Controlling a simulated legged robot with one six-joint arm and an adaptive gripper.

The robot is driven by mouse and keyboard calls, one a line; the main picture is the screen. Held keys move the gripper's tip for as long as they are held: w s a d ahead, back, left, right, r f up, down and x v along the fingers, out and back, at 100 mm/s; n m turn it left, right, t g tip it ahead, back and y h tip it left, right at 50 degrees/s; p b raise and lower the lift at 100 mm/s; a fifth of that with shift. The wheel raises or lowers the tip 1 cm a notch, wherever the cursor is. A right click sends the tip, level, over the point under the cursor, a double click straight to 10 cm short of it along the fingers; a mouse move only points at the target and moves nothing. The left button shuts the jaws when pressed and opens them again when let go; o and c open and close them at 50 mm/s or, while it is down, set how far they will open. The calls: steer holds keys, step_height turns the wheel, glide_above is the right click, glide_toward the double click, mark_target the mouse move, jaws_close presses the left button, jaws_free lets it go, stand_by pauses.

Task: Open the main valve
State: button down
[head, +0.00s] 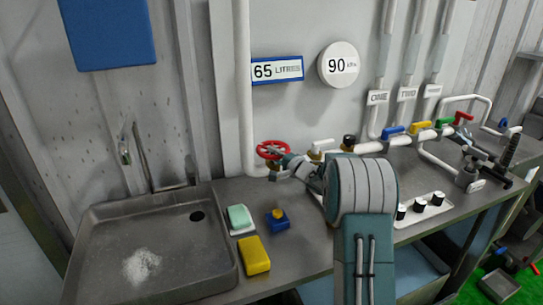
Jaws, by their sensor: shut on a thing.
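A red round handwheel valve (272,149) sits on the white pipe at the back of the counter, just right of the sink. I take it to be the main valve. My gripper (281,161) is at the wheel's right front side and is shut on its rim. My arm comes in from the lower right and hides part of the counter and pipe behind it. The exact finger contact is small and hard to make out.
A metal sink (90,215) is at left, with a green sponge (239,216), a yellow sponge (254,255) and a blue block (278,220) beside it. Blue (393,130), yellow (419,125) and green (445,122) valve handles line the pipe at right. Black knobs (419,207) stand on the counter.

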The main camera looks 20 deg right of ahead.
steer(key=shift+d+f+n+g+y, duration=0.3)
steer(key=shift+n+y, duration=0.2)
steer(key=shift+y, duration=0.2)
steer(key=c, duration=0.7)
jaws_free()
steer(key=shift+o, duration=0.7)
steer(key=shift+w+d+r, duration=0.1)
steer(key=shift+s+d, duration=0.15)
steer(key=shift+s, duration=0.3)
steer(key=v, duration=1.1)
steer(key=shift+d, duration=0.15)
